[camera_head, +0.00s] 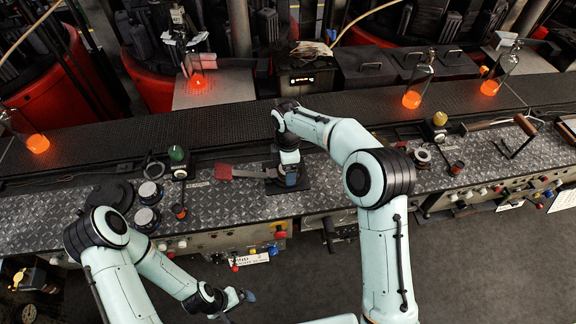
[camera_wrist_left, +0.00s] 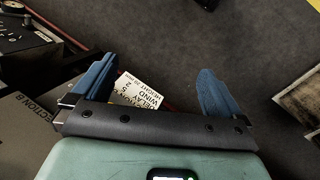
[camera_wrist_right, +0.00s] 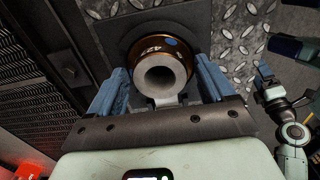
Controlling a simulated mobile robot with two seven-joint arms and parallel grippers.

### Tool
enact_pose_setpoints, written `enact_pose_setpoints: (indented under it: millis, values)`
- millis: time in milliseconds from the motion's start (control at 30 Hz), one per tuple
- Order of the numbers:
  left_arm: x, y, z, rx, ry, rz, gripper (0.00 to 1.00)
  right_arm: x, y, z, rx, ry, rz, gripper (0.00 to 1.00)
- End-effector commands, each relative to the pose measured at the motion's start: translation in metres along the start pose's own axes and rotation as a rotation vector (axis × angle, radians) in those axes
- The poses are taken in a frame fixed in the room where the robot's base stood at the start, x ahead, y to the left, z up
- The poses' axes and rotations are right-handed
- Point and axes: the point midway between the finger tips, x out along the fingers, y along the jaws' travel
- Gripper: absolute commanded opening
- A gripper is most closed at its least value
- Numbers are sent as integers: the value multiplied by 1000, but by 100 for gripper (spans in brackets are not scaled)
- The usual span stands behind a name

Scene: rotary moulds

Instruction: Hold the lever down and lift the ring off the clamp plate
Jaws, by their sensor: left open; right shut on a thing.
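The ring (camera_wrist_right: 160,68) has a bronze rim with a number and a grey hollow neck. It is over the dark clamp plate (camera_head: 302,184), which also shows in the right wrist view (camera_wrist_right: 110,28). My right gripper (camera_wrist_right: 162,88) is shut on the ring, one blue finger on each side. I cannot tell whether the ring touches the plate. The lever (camera_head: 223,172) has a red handle and sticks out left of the plate. My left gripper (camera_head: 238,297) is open and empty, below the bench's front edge; its blue fingers show spread in the left wrist view (camera_wrist_left: 158,85).
Round dark discs and metal lids (camera_head: 148,192) lie at the bench's left. A green knob (camera_head: 177,154) stands near the lever. A yellow knob (camera_head: 440,118) and a loose flat ring (camera_head: 423,155) are to the right. Glowing bottles (camera_head: 412,92) stand along the conveyor (camera_head: 210,125) behind.

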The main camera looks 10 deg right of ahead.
Motion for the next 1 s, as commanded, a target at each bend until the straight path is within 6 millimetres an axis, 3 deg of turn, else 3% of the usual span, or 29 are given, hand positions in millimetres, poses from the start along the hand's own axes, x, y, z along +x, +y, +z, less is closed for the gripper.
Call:
enact_pose_setpoints:
  millis: [33,167,300,433,567,833,1000]
  values:
    - [0,0,0,0,0,0,90,0,0,0,0,0,1,40]
    - [-2,2,-5,-6,-6,-7,48,0,0,0,0,1,1,40]
    - [-13,11,-22,-44,-34,-39,2,-1,0,0,-1,1,1,40]
    - [-37,30,-47,-122,-69,-97,0,-1,0,-1,-1,1,1,40]
    - [-73,58,-69,-223,-93,-168,0,-1,0,-1,-1,1,1,40]
    - [-176,129,-90,-459,-81,-308,0,-1,0,0,-1,1,2,40]
    - [-237,176,-123,-503,7,-317,0,-1,0,0,0,1,2,40]
